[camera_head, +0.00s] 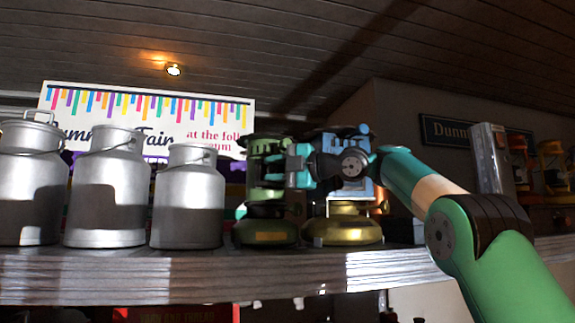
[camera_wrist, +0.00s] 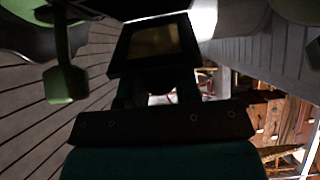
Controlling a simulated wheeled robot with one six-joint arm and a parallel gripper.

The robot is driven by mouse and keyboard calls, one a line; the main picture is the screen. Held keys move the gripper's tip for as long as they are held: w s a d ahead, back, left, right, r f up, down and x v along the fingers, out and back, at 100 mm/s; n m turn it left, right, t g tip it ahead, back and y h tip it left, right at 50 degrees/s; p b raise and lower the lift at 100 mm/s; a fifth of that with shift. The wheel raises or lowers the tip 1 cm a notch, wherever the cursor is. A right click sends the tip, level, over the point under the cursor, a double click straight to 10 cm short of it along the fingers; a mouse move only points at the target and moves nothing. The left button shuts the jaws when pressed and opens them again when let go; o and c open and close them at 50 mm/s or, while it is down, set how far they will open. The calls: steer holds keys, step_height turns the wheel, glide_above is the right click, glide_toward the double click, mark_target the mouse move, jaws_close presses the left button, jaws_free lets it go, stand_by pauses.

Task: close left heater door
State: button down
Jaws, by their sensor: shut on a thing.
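The left heater (camera_head: 268,232) is green with a brass-coloured base and stands on the wooden shelf, right of the milk cans. My gripper (camera_head: 276,170) comes in from the right, with its fingers at the upper front of this heater. In the wrist view, my gripper's fingers (camera_wrist: 157,88) reach to a dark-framed panel with a dull yellow middle, which looks like the heater door (camera_wrist: 155,42). They appear shut on its edge. The door's angle and hinge are hidden in the head view. A green knob-like part (camera_wrist: 65,82) shows at the left of the wrist view.
A blue heater with a gold base (camera_head: 342,231) stands close on the right, partly behind my arm. Three grey metal milk cans (camera_head: 188,198) stand on the left of the shelf (camera_head: 190,275). A fair banner (camera_head: 225,120) hangs behind. A metal box (camera_head: 492,158) is farther right.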

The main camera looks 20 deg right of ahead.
steer(key=shift+w+d+f+n+g+y+p, duration=0.15)
steer(key=shift+n+g+y+p, duration=0.15)
steer(key=shift+n+g+y, duration=0.25)
stand_by(0.4)
steer(key=c, duration=0.9)
jaws_free()
steer(key=shift+o, duration=0.2)
steer(key=shift+s+m+t+h+b, duration=0.2)
steer(key=shift+m+t+h+b, duration=0.05)
steer(key=shift+m+h+b, duration=0.1)
